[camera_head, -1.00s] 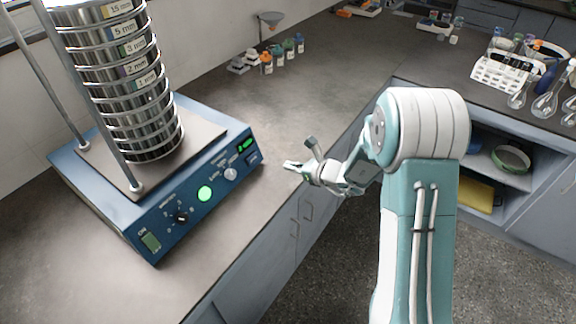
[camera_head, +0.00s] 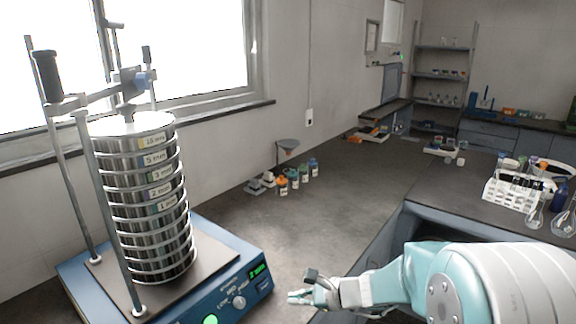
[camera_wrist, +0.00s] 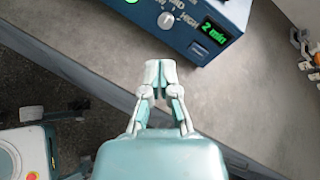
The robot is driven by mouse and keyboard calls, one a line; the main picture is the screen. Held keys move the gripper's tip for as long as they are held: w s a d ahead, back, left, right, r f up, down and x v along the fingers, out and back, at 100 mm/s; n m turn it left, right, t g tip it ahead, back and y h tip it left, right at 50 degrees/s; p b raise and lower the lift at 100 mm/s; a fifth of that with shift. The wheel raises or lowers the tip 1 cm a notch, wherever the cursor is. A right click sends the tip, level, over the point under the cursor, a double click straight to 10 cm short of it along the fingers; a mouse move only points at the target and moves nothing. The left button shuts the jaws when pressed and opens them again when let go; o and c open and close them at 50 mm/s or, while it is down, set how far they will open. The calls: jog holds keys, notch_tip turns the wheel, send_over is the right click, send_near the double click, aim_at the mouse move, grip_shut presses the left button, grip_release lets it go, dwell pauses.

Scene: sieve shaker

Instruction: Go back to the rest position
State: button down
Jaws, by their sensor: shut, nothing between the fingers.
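My gripper (camera_head: 302,297) is shut and empty, just to the right of the sieve shaker's blue base (camera_head: 262,287) and apart from it. The sieve stack (camera_head: 148,200) stands upright on the shaker, between two metal rods under a clamp bar. The green button (camera_head: 210,320) is lit, and the green display reads about 2 min.
The grey bench top (camera_head: 350,205) is clear behind my gripper. Small bottles (camera_head: 296,180) and a funnel (camera_head: 288,145) stand near the wall. A white rack (camera_head: 512,192) and flasks (camera_head: 563,222) are on the right bench. A window is behind the shaker.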

jog(key=s+d+r+n+h, duration=0.3)
jog(key=s+d+n, duration=0.1)
jog(key=s, duration=0.4)
jog(key=s+d+r+n+h, duration=0.4)
jog(key=s+d+n, duration=0.1)
jog(key=s+n, duration=0.2)
jog(key=s+d+r+n+h, duration=0.3)
jog(key=s+n, duration=0.3)
jog(key=s, duration=0.2)
jog(key=shift+s+d+r+t+h, duration=0.4)
jog(key=shift+d+h, duration=0.2)
jog(key=shift+d, duration=0.05)
jog(key=shift+a, duration=0.15)
dwell(3.1)
